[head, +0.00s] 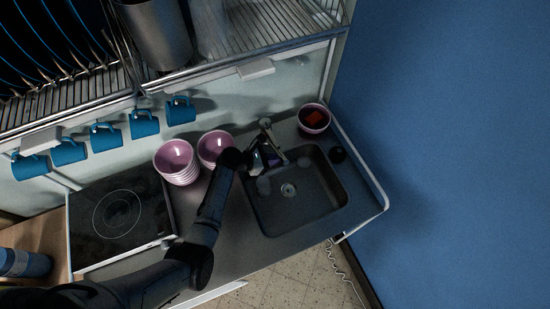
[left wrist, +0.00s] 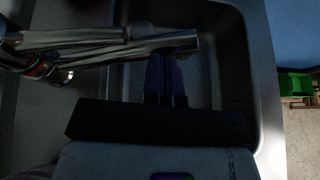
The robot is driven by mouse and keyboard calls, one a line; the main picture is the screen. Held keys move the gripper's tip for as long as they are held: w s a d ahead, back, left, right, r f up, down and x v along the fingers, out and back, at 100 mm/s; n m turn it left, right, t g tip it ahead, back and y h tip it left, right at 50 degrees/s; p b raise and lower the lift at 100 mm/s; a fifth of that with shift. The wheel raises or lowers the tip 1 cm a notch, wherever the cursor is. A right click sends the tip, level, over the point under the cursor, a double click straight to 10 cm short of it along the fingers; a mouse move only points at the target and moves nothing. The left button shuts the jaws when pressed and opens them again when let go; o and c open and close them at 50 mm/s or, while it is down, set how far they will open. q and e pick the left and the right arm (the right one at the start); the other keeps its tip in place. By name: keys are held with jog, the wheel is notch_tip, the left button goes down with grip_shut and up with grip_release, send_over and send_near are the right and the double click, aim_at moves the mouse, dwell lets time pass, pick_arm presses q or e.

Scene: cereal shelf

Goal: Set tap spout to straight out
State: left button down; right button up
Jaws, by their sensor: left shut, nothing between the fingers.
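The metal tap (head: 268,132) stands at the back edge of the dark sink (head: 325,205). Its spout reaches forward over the sink's back left part. In the left wrist view the shiny spout (left wrist: 150,48) runs across from the left, its end above the basin. My left gripper (head: 262,163) is at the sink's back left corner, beside the spout. In the left wrist view its dark fingers (left wrist: 166,75) are together and empty, with tips right by the spout near its end. I cannot tell whether they touch it. My right gripper is not in view.
Stacked pink bowls (head: 176,160) and another pink stack (head: 214,146) stand left of the sink, near my arm. A pink bowl with something red (head: 313,120) is behind the sink. A black hob (head: 118,215) is left. Blue mugs (head: 145,122) hang under the rack.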

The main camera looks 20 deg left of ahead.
pick_arm(q)
jog(key=s+f+p+v, duration=0.1)
jog(key=f+p+v, duration=0.1)
jog(key=v, duration=1.1)
jog(key=shift+s, duration=0.5)
jog(key=shift+r, duration=0.1)
